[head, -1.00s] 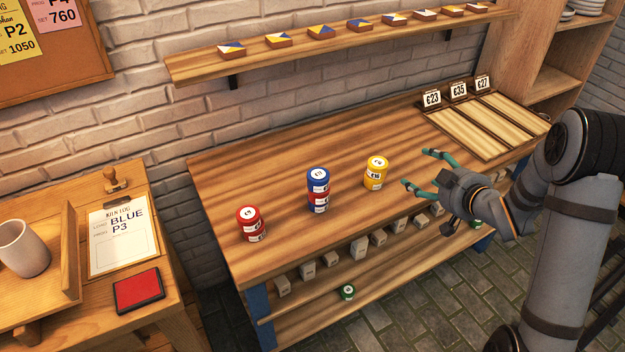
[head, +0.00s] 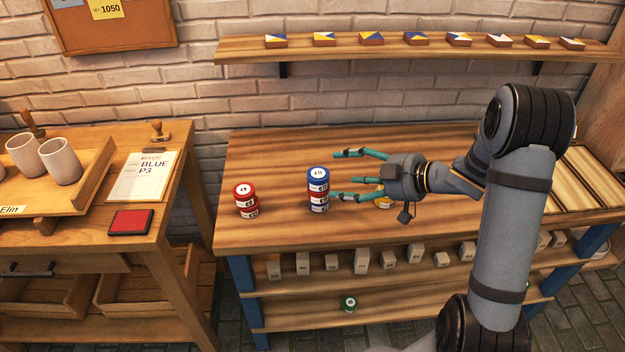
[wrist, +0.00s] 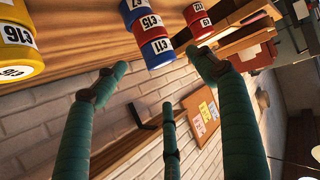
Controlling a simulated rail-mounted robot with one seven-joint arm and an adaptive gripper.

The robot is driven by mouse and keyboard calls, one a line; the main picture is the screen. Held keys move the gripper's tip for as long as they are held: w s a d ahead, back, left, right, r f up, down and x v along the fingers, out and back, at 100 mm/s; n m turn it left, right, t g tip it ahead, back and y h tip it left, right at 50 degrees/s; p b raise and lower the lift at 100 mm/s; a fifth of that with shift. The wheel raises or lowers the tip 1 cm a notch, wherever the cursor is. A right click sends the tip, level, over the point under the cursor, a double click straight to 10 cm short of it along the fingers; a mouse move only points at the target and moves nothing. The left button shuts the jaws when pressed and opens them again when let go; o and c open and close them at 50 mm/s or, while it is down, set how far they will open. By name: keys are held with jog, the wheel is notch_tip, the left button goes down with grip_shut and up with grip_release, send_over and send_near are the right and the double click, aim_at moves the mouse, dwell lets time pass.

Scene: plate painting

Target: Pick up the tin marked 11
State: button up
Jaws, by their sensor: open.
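A three-tin stack (head: 318,190) stands on the workbench, with a blue tin (head: 318,174) on top, red in the middle and blue at the bottom. In the wrist view the top blue tin (wrist: 161,60) has a label that seems to read 11, though it is tilted and small. My gripper (head: 338,175) is open and empty, its teal fingers pointing left just right of the stack, not visibly touching it. In the wrist view the stack lies beyond and between the fingertips (wrist: 155,65).
A red two-tin stack (head: 246,200) stands to the left. A yellow stack (head: 384,200) is partly hidden behind my gripper; its label (wrist: 17,72) shows 16. A wall shelf (head: 400,48) with tiles runs above. A green tin (head: 349,303) is on the lower shelf.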

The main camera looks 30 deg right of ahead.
aim_at(318, 177)
jog(key=x, duration=0.9)
jog(key=shift+w+a+f, duration=0.1)
jog(key=shift+f, duration=0.25)
jog(key=shift+c, duration=1.2)
jog(key=c, duration=1)
jog(key=shift+r, duration=0.1)
